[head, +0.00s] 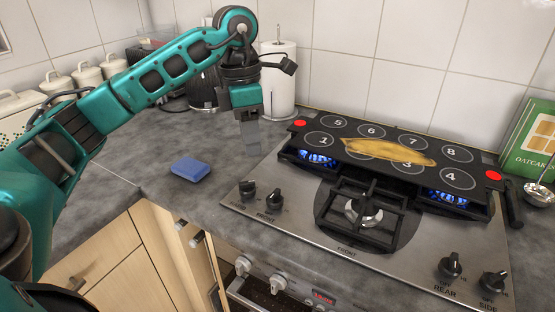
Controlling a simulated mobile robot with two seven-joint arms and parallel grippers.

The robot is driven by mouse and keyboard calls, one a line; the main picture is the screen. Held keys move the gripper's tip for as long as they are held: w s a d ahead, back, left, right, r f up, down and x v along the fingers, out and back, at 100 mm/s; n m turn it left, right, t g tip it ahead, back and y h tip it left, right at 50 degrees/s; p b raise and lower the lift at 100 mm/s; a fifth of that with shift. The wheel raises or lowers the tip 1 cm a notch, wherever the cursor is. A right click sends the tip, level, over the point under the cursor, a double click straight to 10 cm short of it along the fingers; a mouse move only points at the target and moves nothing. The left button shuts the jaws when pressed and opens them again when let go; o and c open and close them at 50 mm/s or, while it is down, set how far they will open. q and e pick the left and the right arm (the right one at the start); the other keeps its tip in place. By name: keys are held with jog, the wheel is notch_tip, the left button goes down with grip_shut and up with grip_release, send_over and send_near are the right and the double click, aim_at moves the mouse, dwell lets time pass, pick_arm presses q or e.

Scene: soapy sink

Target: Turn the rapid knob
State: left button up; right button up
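The steel hob (300,228) has two black knobs at its front left, a left one (247,190) and a right one (274,200). Two more knobs stand at its front right, one labelled REAR (450,266) and one labelled SIDE (492,282). My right gripper is out of view.
A black board with numbered circles (345,128) and a yellow-brown item (388,150) lies over lit blue burners (318,158). A blue sponge (190,168) lies on the counter. A paper towel roll (279,85) stands behind my gripper. A green box (530,140) stands right.

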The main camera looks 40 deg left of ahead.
aim_at(247, 182)
pick_arm(q)
jog(key=shift+y, duration=0.6)
jog(key=f, duration=0.3)
jog(key=a+f, duration=0.1)
jog(key=f, duration=0.3)
jog(key=a+f, duration=0.1)
jog(key=f, duration=0.3)
jog(key=shift+w+a+f, duration=0.1)
jog(key=shift+w+a, duration=0.05)
jog(key=shift+w, duration=0.1)
jog(key=shift+c, duration=0.2)
grip_shut()
